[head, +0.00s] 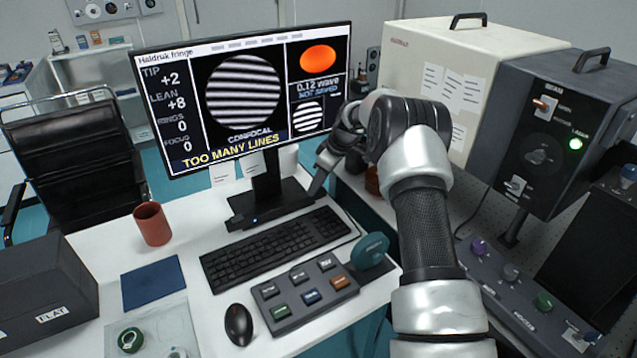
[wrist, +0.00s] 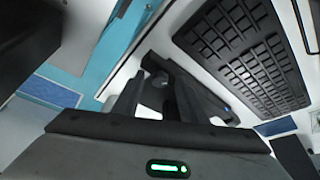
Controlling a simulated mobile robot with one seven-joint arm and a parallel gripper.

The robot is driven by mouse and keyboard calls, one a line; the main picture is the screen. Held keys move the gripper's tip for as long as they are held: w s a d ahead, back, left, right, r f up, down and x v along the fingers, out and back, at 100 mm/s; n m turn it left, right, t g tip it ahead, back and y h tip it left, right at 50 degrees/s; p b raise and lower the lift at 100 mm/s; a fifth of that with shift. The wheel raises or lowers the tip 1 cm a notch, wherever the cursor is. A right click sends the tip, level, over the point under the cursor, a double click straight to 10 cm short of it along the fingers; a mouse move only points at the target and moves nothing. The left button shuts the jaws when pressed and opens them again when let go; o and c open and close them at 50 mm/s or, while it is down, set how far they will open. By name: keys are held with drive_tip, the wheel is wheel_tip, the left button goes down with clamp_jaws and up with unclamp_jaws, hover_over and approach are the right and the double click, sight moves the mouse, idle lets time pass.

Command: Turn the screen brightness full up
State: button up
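The screen (head: 245,95) stands on the desk, lit, with striped fringe pictures and the words "TOO MANY LINES". Its dark foot (head: 270,208) has a small blue light at the front. My gripper (head: 317,188) points down at the right end of this foot, below the screen's lower right corner. In the wrist view the fingers of my gripper (wrist: 155,100) stand apart, with a pale gap between them. A dark shape with a small round grey part lies just beyond the fingertips; I cannot tell whether they touch it. No brightness marking is readable.
A keyboard (head: 275,247) lies in front of the foot, close to my gripper; it also shows in the wrist view (wrist: 245,50). A button box (head: 305,293), a mouse (head: 238,325) and a red mug (head: 152,224) are nearby. Instrument boxes (head: 545,125) stand right of my arm.

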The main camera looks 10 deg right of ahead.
clamp_jaws()
drive_tip(key=shift+m, duration=0.3)
drive_tip(key=m+t+h+b, duration=0.1)
drive_tip(key=m, duration=0.2)
drive_tip(key=shift+s+a, duration=0.15)
drive_tip(key=shift+a+m+h, duration=0.15)
drive_tip(key=shift+m+h, duration=0.65)
drive_tip(key=shift+m, duration=1.2)
drive_tip(key=shift+t, duration=0.3)
drive_tip(key=shift+o, duration=0.3)
unclamp_jaws()
drive_tip(key=shift+s, duration=0.1)
